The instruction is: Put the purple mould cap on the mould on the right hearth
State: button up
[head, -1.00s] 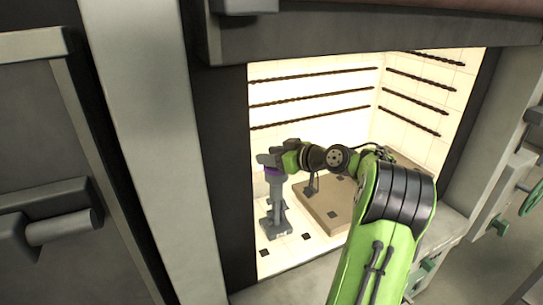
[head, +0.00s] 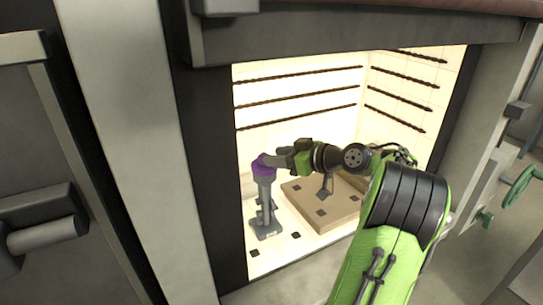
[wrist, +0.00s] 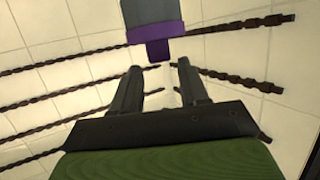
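The purple mould cap (head: 263,166) sits on top of a tall grey upright post-like mould (head: 265,205) inside the bright-lined hearth chamber in the head view. In the wrist view the purple cap (wrist: 157,46) shows just beyond the fingertips, with the grey mould (wrist: 151,12) at the top of the picture. My gripper (head: 279,161) is just right of the cap, level with it. In the wrist view my gripper (wrist: 160,68) has its two fingers spread with nothing between them. The cap's underside is hidden.
A tan slab (head: 336,214) with dark square spots lies on the chamber floor to the right, with a small grey piece (head: 326,187) on it. Dark twisted rods (head: 300,90) line the walls. The chamber frame (head: 205,150) is close on the left.

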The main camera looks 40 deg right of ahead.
jog(key=v, duration=0.4)
jog(key=shift+s+p, duration=0.1)
jog(key=shift+p, duration=0.2)
